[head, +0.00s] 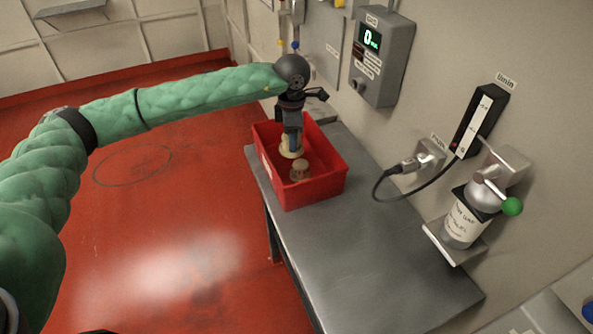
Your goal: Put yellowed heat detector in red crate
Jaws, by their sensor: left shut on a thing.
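The red crate (321,189) stands on the far left part of the grey metal table. My left gripper (291,146) points down inside the crate's opening and is shut on a yellowed round detector (290,153). Whether the detector touches the crate floor, I cannot tell. A second small round tan and brown object (300,170) is in the crate, just in front of the held one. My right gripper is not in view.
The grey table (385,255) is bare in front of the crate. On the wall are a grey box with a green display (384,58), a black device (480,120), a plug with a black cable (408,166) and a labelled bottle (463,222) in a bracket.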

